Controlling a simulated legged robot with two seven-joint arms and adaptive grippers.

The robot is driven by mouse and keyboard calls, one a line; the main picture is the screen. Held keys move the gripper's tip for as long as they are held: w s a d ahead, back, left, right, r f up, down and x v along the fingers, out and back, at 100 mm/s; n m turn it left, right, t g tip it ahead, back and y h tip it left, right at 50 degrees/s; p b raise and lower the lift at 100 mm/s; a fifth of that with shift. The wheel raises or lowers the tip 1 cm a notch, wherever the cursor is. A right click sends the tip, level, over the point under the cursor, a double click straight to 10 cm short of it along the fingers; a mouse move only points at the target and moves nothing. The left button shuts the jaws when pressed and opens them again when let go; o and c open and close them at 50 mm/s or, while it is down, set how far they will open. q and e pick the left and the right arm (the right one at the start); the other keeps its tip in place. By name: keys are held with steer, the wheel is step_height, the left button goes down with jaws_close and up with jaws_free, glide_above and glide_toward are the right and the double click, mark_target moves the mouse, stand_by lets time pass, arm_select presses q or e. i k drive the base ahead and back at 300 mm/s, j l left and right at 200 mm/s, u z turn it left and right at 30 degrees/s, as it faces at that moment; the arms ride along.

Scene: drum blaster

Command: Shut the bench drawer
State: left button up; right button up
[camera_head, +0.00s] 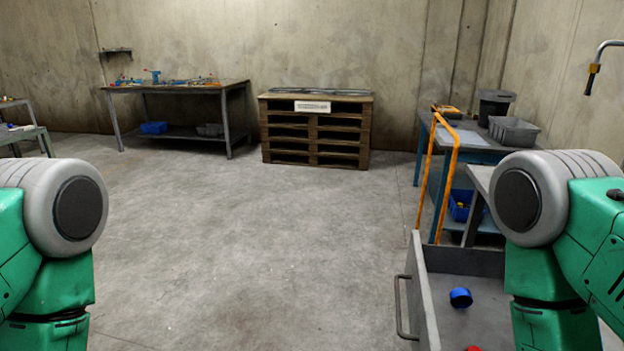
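The bench drawer (427,300) is a grey metal drawer at the lower right, pulled out from the grey bench (482,180). Its bar handle (400,306) is on the left-facing front panel. A blue round object (460,297) and part of a red object (474,348) lie inside it. My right arm covers the right part of the drawer and bench. My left arm is at the left edge, well apart from the drawer. Both arms run out of the picture at the bottom, so neither gripper shows.
An orange frame (453,165) stands by a blue-legged table (417,150) carrying a grey bin (514,131). A pallet stack (316,128) and a workbench (178,88) stand at the back. The concrete floor (250,250) left of the drawer is clear.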

mark_target(432, 272)
steer(key=i+z, duration=0.1)
steer(key=z, duration=0.25)
steer(key=i+j+z, duration=0.1)
steer(key=z, duration=0.25)
steer(key=j+z, duration=0.15)
steer(key=z, duration=0.15)
steer(key=i, duration=0.05)
